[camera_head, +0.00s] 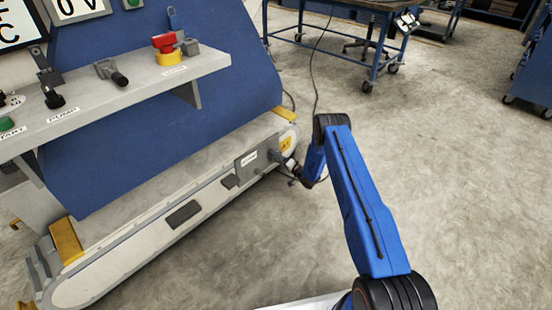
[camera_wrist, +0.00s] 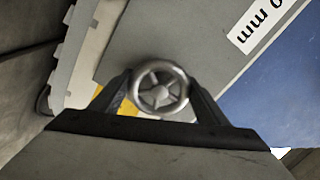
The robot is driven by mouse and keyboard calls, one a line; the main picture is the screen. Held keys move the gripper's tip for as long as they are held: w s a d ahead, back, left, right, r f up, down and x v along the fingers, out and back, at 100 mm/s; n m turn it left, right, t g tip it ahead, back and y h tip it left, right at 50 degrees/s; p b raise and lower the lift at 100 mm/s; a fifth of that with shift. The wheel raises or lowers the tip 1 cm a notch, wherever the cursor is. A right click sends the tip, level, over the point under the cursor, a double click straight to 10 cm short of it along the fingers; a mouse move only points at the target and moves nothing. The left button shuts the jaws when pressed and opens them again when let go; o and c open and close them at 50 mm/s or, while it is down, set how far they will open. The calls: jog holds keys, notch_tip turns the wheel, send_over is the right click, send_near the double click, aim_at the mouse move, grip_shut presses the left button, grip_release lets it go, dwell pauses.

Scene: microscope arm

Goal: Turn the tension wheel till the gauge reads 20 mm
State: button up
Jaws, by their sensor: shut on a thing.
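The tension wheel (camera_wrist: 160,88) is a small round metal handwheel with spokes, in the middle of the wrist view. My gripper (camera_wrist: 160,95) is shut on it, with one dark finger at its left and one at its right. In the head view my gripper (camera_head: 291,168) reaches the right end of the conveyor, beside the grey plate. There the wheel is too small to make out. A white label (camera_wrist: 262,22) with part of "0 mm" shows at the upper right of the wrist view. No gauge pointer can be read.
The low conveyor (camera_head: 150,252) runs along the blue panel (camera_head: 150,130). A grey shelf (camera_head: 130,92) above it carries a red and yellow button (camera_head: 166,46) and several switches. Blue workbenches stand at the back. The concrete floor to the right is clear.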

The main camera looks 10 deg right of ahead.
jog(key=shift+s+m, duration=0.1)
jog(key=shift+m, duration=1.4)
jog(key=o, duration=1)
jog(key=shift+o, duration=0.2)
jog(key=shift+d, duration=0.1)
jog(key=v, duration=1.7)
jog(key=shift+s, duration=0.15)
jog(key=shift+d, duration=0.1)
